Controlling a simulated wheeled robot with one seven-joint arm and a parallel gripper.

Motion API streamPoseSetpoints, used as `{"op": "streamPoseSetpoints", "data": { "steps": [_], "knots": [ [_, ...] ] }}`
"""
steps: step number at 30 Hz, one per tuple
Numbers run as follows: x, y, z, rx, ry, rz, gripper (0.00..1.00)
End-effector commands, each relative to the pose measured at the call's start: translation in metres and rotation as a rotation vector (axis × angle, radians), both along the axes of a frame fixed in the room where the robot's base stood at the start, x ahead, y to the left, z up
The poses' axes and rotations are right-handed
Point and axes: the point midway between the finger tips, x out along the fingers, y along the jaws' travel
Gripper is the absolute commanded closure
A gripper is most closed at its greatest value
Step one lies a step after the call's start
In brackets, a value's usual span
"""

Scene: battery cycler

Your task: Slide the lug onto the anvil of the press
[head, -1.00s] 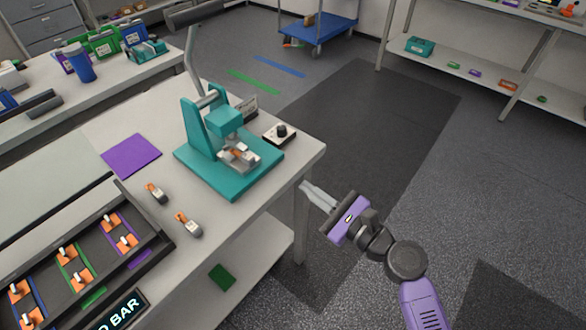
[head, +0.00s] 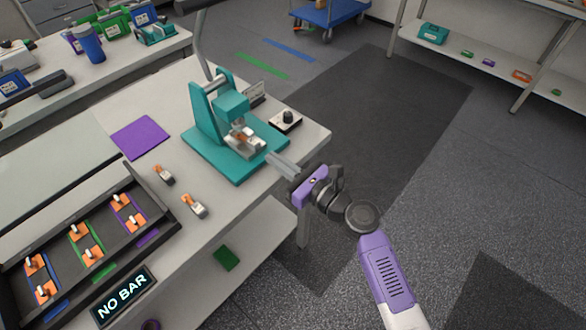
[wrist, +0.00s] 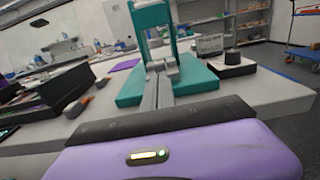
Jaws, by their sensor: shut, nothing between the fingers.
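The teal press (head: 228,140) stands on the table with its lever raised at the back. Two loose grey-and-orange pieces (head: 165,174) (head: 194,206) lie on the table left of the press. My gripper (head: 272,157) is shut and empty, its fingers pointing at the front right edge of the press base. In the wrist view the shut fingers (wrist: 159,82) point straight at the press (wrist: 152,35), overlapping its grey lower part.
A rack with orange pieces (head: 70,270) and a "NO BAR" display (head: 123,296) are at left. A purple mat (head: 140,137) lies behind. The floor at right is clear.

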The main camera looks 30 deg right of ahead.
Motion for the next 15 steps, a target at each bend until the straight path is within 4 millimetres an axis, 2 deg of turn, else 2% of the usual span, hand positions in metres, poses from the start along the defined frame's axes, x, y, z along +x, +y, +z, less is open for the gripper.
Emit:
{"op": "streamPoseSetpoints", "data": {
  "steps": [1,6,15],
  "knots": [
    [0.008,0.002,0.002,-0.001,-0.001,0.0,1.0],
    [0.025,0.007,0.0,0.0,0.0,-0.001,1.0],
    [0.032,0.01,0.0,0.0,0.0,-0.002,1.0]
  ]
}}
